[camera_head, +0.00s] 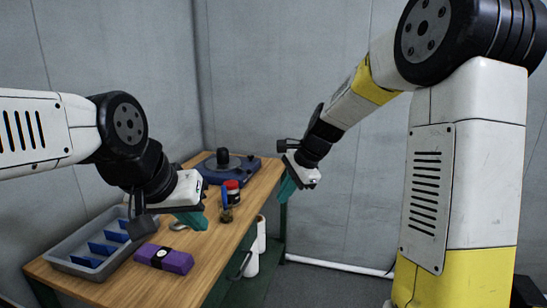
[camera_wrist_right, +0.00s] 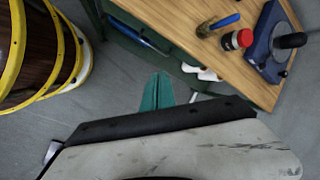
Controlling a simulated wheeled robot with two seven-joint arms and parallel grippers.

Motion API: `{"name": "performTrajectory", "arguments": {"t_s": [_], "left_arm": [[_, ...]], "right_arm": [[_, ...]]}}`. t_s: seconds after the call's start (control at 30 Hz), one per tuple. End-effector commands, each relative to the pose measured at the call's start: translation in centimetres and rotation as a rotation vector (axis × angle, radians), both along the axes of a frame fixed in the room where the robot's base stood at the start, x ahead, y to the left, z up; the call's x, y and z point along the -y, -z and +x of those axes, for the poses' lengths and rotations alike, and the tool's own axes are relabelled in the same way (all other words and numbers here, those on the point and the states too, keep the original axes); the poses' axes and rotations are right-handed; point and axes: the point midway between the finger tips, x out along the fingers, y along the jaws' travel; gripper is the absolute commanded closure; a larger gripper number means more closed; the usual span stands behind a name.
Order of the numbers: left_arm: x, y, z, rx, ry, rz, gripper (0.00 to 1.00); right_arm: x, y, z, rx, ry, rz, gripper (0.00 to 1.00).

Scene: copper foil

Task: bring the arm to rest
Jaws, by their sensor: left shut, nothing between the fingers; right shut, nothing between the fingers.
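My left gripper (camera_head: 200,222) has teal fingers, closed and empty, above the wooden table, to the right of the grey tray and above the purple box. My right gripper (camera_head: 286,190) hangs in the air off the table's right edge, its teal fingers pointing down and together. In the right wrist view its closed fingers (camera_wrist_right: 157,92) show over the grey floor beside the table edge, with nothing between them.
The wooden table (camera_head: 205,265) bears a grey tray (camera_head: 62,262) with blue dividers, a purple box (camera_head: 164,259), a red-lidded jar (camera_head: 233,189), a blue-handled tool (camera_head: 225,200) and a blue device (camera_head: 214,174). A yellow-banded barrel (camera_wrist_right: 40,50) stands at left in the wrist view.

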Motion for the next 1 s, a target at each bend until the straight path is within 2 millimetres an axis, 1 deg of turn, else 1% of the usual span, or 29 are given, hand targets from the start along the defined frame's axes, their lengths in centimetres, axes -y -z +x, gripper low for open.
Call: {"name": "performTrajectory", "arguments": {"t_s": [0.03, 0.1, 0.17, 0.2, 0.27, 0.3, 0.37, 0.4, 0.5, 0.6, 0.7, 0.8, 1.0], "left_arm": [[0.0, 0.0, 0.0, 0.000, 0.000, 0.000, 1.00], [0.0, 0.0, 0.0, 0.000, 0.000, 0.000, 1.00], [0.0, 0.0, 0.0, 0.000, 0.000, 0.000, 1.00], [0.0, 0.0, 0.0, 0.000, 0.000, 0.000, 1.00], [0.0, 0.0, 0.0, 0.000, 0.000, 0.000, 1.00], [0.0, 0.0, 0.0, 0.000, 0.000, 0.000, 1.00], [0.0, 0.0, 0.0, 0.000, 0.000, 0.000, 1.00], [0.0, 0.0, 0.0, 0.000, 0.000, 0.000, 1.00], [0.0, 0.0, 0.0, 0.000, 0.000, 0.000, 1.00], [0.0, 0.0, 0.0, 0.000, 0.000, 0.000, 1.00], [0.0, 0.0, 0.0, 0.000, 0.000, 0.000, 1.00], [0.0, 0.0, 0.0, 0.000, 0.000, 0.000, 1.00], [0.0, 0.0, 0.0, 0.000, 0.000, 0.000, 1.00]], "right_arm": [[1.3, -2.0, -1.8, 0.056, -0.064, -0.021, 1.00], [2.6, -3.9, -4.3, 0.129, -0.168, -0.062, 1.00], [3.9, -5.3, -6.5, 0.190, -0.254, -0.103, 1.00], [4.6, -6.1, -8.0, 0.232, -0.311, -0.132, 1.00], [5.7, -7.1, -10.3, 0.291, -0.396, -0.182, 1.00], [6.4, -7.6, -11.8, 0.329, -0.453, -0.218, 1.00], [7.4, -8.2, -14.2, 0.384, -0.538, -0.275, 1.00], [8.0, -8.4, -15.7, 0.418, -0.593, -0.317, 1.00], [9.4, -8.7, -18.9, 0.490, -0.719, -0.419, 1.00], [10.4, -8.5, -21.5, 0.538, -0.817, -0.506, 1.00], [11.1, -8.2, -23.1, 0.565, -0.887, -0.569, 1.00], [11.4, -8.0, -23.8, 0.577, -0.923, -0.601, 1.00], [11.5, -7.9, -24.0, 0.578, -0.929, -0.607, 1.00]]}}
